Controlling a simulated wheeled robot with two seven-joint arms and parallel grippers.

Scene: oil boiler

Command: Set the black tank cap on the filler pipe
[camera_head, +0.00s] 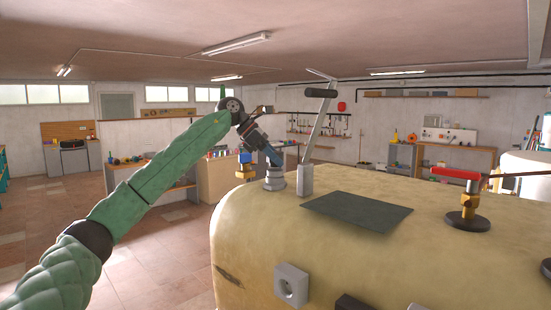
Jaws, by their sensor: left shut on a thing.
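My left gripper (272,157) reaches in from the left and points down over the tank's far left corner. Its bluish fingers are shut, with their tips right at the top of the grey filler pipe (275,182). The black tank cap is too small and too covered by the fingers to make out clearly; it appears to be between them. I cannot tell whether it touches the pipe. The pipe stands upright on the cream tank (430,240). My right gripper is not in view.
A grey post (305,181) with a leaning bar stands just right of the pipe. A blue-topped brass valve (245,165) is at its left. A dark flat sheet (358,210) lies on the tank. A red-handled valve (469,203) stands further right.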

